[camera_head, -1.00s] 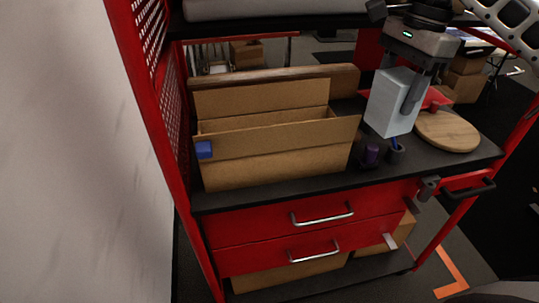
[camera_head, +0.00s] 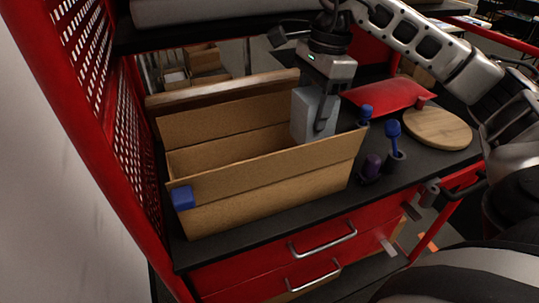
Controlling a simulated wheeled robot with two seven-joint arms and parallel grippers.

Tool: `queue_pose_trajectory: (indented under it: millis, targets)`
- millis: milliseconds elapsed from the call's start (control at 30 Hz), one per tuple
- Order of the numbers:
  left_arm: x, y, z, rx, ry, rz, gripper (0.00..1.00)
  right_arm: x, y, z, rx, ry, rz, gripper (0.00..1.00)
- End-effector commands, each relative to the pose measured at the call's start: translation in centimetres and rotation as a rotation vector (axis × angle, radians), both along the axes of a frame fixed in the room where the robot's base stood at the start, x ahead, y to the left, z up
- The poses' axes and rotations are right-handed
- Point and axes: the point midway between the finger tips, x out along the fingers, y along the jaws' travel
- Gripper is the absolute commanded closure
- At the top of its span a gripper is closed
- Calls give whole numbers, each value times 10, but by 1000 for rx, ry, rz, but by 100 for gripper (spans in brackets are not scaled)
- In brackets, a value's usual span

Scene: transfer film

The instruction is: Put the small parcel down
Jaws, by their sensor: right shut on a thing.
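The small parcel (camera_head: 304,116) is a pale grey-white block. My right gripper (camera_head: 322,112) is shut on it, pointing down, and its fingers cover part of the parcel's right side. The parcel is upright at the right end of an open cardboard box (camera_head: 270,192). The box's raised front flap hides the parcel's lower end, so I cannot tell whether it touches anything below. My left gripper is not in view.
The box stands on the black top of a red cart (camera_head: 260,274) with drawers. A shelf (camera_head: 220,14) hangs above.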

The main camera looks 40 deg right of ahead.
Motion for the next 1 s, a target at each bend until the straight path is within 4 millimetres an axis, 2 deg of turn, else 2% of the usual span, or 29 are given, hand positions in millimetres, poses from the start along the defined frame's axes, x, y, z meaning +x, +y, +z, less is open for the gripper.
queue_pose_trajectory:
  millis: [100, 200, 300, 633, 833, 1000]
  targets:
    - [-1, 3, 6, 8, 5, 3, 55, 8, 31, -10, 4, 2, 8, 80]
    - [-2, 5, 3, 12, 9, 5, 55, 12, 44, -33, 1, 4, 4, 80]
    - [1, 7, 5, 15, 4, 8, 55, 17, 55, -47, 2, 2, 2, 80]
    - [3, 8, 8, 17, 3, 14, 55, 22, 72, -70, 2, 2, 2, 80]
    - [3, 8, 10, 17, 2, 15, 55, 22, 71, -99, 0, 2, -2, 80]
    - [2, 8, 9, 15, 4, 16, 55, 23, 71, -101, 0, -1, 0, 80]
